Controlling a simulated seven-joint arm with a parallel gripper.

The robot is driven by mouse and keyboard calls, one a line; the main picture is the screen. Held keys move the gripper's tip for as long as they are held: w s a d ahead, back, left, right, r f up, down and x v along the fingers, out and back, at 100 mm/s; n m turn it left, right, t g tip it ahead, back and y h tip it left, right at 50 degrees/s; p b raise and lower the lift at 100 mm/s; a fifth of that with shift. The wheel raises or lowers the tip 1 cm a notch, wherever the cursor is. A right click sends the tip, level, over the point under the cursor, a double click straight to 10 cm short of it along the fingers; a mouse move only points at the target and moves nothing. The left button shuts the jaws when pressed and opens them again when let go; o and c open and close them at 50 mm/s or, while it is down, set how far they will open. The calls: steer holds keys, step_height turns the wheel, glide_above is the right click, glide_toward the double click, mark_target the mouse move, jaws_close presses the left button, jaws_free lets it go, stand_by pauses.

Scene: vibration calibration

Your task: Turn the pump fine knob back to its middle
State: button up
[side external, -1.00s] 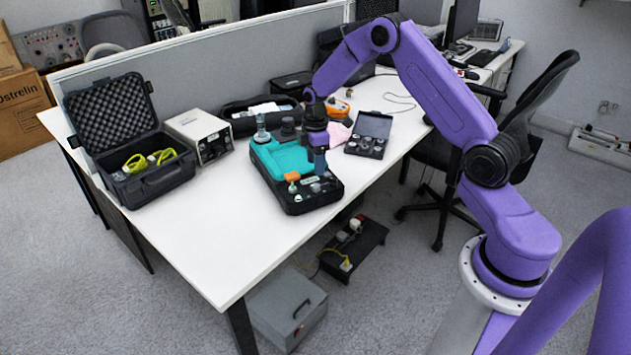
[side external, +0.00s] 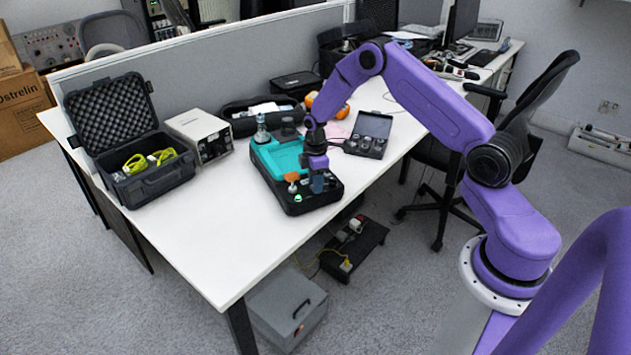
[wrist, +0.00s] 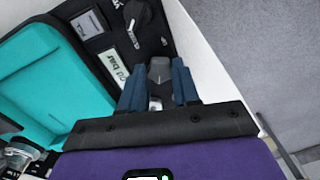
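The black and teal case (side external: 262,160), which carries the pump panel, lies open on the white table. My gripper (side external: 318,188) points down over the panel's near right part. In the wrist view its two blue fingers (wrist: 157,88) are apart. A grey knob-like part (wrist: 160,70) shows between and just beyond the fingertips; I cannot tell whether they touch it. A small pale round part (wrist: 155,103) lies lower between the fingers. A black knob (wrist: 136,18) with a pale marking stands farther up the panel. I cannot tell which part is the pump fine knob.
A pressure readout marked "bar" (wrist: 112,76) and a small square label (wrist: 88,24) are on the panel. An orange part (side external: 292,177) is beside my gripper. An open box of fittings (side external: 370,135) stands behind right. The front left table (side external: 215,235) is clear.

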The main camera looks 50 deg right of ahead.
steer(key=shift+c, duration=0.7)
steer(key=shift+m, duration=0.3)
steer(key=m, duration=1.2)
steer(key=shift+m, duration=0.4)
steer(key=o, duration=1.1)
steer(key=shift+c, duration=0.2)
